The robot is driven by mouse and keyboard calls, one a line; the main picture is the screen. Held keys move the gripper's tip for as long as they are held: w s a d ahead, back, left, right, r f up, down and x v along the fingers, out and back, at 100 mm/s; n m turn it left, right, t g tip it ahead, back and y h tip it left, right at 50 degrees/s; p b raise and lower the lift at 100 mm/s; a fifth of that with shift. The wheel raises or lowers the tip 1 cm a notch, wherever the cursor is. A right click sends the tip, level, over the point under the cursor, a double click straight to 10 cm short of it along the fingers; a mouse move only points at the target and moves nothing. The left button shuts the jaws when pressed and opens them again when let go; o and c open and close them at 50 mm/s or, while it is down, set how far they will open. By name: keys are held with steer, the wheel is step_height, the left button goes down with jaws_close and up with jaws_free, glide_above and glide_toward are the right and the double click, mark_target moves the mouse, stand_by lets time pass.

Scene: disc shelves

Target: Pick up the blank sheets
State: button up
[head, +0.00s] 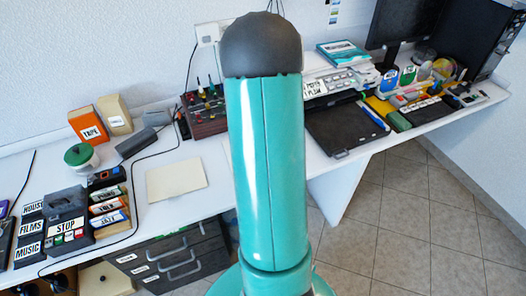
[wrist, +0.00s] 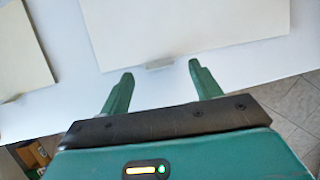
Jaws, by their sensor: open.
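A cream blank sheet or stack of sheets (head: 176,180) lies flat on the white desk in the head view, left of my arm. In the wrist view a large cream sheet (wrist: 180,25) lies ahead of my gripper, with a small grey tab (wrist: 159,65) at its near edge. A second cream sheet (wrist: 22,55) lies at the left of that view. My gripper (wrist: 160,70) is open and empty, its green fingers either side of the tab. I cannot tell whether they touch anything. In the head view my arm hides the gripper and the desk behind it.
The white desk (head: 60,166) has a wooden box (head: 205,112), labelled cassettes (head: 108,206) and a cassette player (head: 68,222) on the left. A black flat device (head: 345,128) lies right of my arm. Drawers (head: 170,255) are below.

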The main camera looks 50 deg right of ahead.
steer(key=shift+x, duration=1.55)
steer(key=shift+c, duration=0.2)
steer(key=c, duration=1.1)
steer(key=shift+r, duration=0.1)
